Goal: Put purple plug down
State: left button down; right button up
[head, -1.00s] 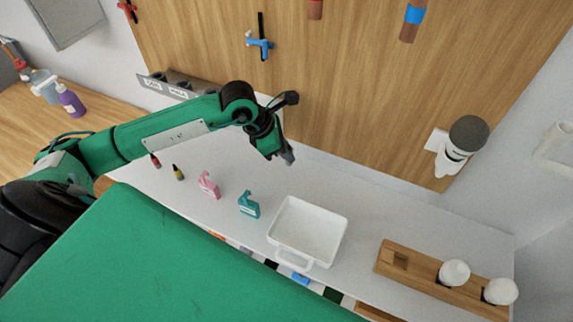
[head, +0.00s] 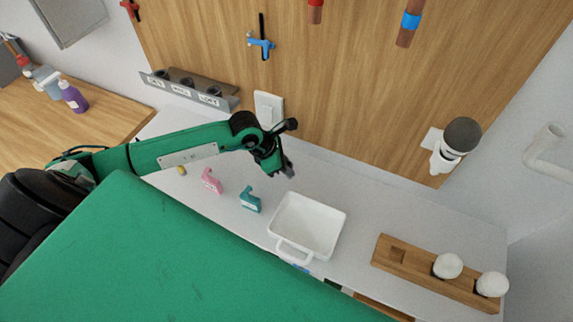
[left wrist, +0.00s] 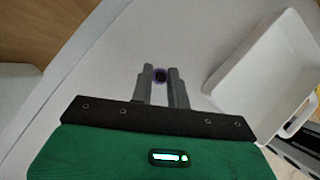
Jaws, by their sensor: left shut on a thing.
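My left gripper (head: 287,171) reaches in from the left over the white counter, behind and just left of the white tray. In the left wrist view, the left gripper (left wrist: 160,78) is shut on a small dark purple plug (left wrist: 160,74), which shows between the fingertips. The plug is too small to make out in the head view. Pale counter surface lies beyond the fingertips; I cannot tell whether the plug touches it. My right gripper is not in view.
The white tray (head: 331,212) stands on the counter (head: 375,205), right of the gripper; it also shows in the left wrist view (left wrist: 215,84). A wooden block (head: 388,263) with white round items is at right.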

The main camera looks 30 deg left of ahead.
pick_arm(q)
jog(key=c, duration=1.4)
grip_release()
jog(key=shift+o, duration=0.2)
jog(key=shift+r+p, duration=0.15)
jog(key=shift+p, duration=0.15)
jog(key=shift+s+a+r, duration=0.1)
jog(key=shift+a+r, duration=0.1)
jog(key=b+v, duration=0.4)
jog(key=v, duration=0.7)
jog(key=shift+r, duration=0.2)
jog(key=shift+s, duration=0.1)
jog(key=shift+s, duration=0.1)
